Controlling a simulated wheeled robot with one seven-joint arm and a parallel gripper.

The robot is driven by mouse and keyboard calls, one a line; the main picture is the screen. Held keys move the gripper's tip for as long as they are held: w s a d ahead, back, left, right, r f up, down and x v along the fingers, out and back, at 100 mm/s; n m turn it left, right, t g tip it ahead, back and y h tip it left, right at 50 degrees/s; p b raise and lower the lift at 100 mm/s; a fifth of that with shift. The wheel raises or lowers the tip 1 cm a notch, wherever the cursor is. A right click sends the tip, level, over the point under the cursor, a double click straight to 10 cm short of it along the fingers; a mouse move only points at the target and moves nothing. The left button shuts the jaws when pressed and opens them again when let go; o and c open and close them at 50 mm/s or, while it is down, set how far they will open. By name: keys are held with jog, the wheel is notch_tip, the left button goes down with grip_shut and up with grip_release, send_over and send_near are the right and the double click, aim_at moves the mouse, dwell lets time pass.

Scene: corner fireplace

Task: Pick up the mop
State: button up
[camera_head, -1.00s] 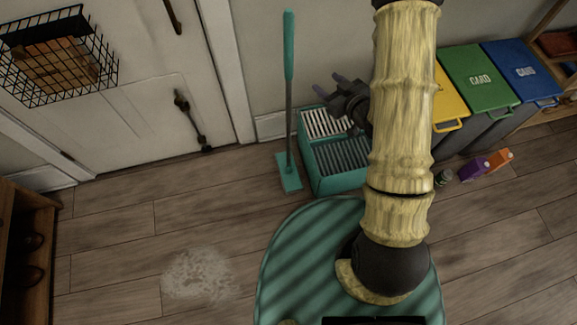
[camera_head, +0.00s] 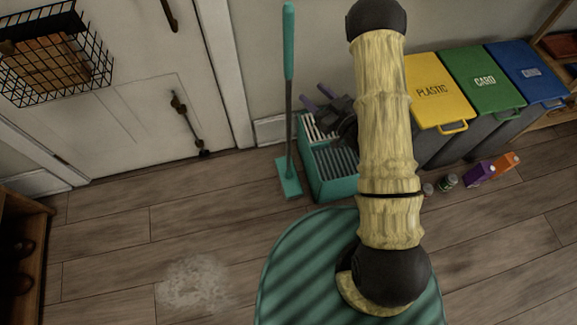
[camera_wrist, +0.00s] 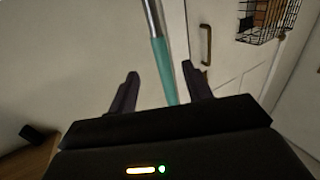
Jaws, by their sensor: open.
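The mop (camera_head: 289,110) stands upright against the wall in the head view, with a teal upper handle, a grey shaft and a flat teal head on the floor. My gripper (camera_head: 316,99) is just right of its shaft, above the teal bucket (camera_head: 341,186), with its fingers pointing up and left in the picture. In the wrist view the mop's pole (camera_wrist: 163,60), part grey and part teal, runs down between the two spread fingers of my gripper (camera_wrist: 160,80). The fingers are open, and I see no contact with the pole.
Bins with yellow (camera_head: 440,90), green (camera_head: 481,78) and blue (camera_head: 528,71) lids stand along the wall at right. Cans and purple (camera_head: 479,172) and orange cartons lie before them. A white door (camera_head: 110,110) is at left. A pale spill (camera_head: 195,285) marks the open floor.

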aim_at(291, 74)
jog(key=x, duration=0.9)
jog(key=shift+w, duration=0.1)
jog(key=x, duration=0.5)
jog(key=shift+r, duration=0.1)
jog(key=shift+w, duration=0.1)
grip_shut()
